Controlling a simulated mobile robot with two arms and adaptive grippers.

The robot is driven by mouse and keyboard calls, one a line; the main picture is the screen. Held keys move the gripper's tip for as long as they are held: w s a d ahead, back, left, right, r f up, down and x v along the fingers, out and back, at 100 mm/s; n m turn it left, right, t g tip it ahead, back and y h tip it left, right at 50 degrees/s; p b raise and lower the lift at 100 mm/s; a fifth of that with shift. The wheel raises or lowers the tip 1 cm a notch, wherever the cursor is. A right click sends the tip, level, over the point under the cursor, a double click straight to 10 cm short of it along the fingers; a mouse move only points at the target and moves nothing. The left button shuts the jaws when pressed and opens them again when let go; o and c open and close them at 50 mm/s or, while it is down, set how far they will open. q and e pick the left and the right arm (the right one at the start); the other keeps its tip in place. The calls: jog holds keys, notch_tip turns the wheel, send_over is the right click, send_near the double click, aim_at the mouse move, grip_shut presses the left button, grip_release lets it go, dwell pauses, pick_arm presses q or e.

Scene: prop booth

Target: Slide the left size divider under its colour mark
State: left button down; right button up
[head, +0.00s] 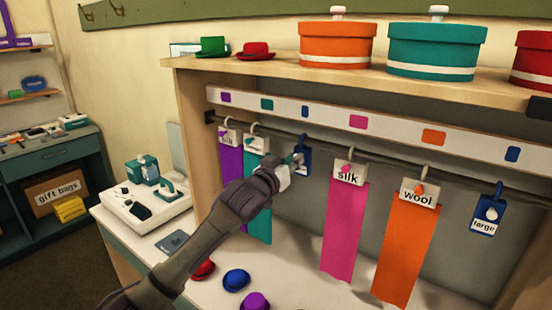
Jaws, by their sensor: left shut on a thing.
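The left size divider (305,158) is a small blue tag hanging from the dark rail (383,162). My left gripper (291,165) is shut on it, and the gripper hides part of its face. Its colour mark, a blue square (305,111), is on the white strip (330,115) above the rail. In this view the divider's hook appears almost straight below that mark. The right size divider (485,218), a blue tag reading "large", hangs at the far right, a little left of another blue mark (512,154). My right gripper is not in view.
Purple (231,165) and teal (257,180) cloths hang left of the left divider; pink "silk" (344,230) and orange "wool" (405,255) cloths hang right of it. Small hats, including a blue one (236,280), lie below. Round boxes stand on the top shelf.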

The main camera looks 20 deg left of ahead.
pick_arm(q)
jog(key=shift+d, duration=0.2)
jog(key=c, duration=1.1)
grip_release()
jog(key=v, duration=1.2)
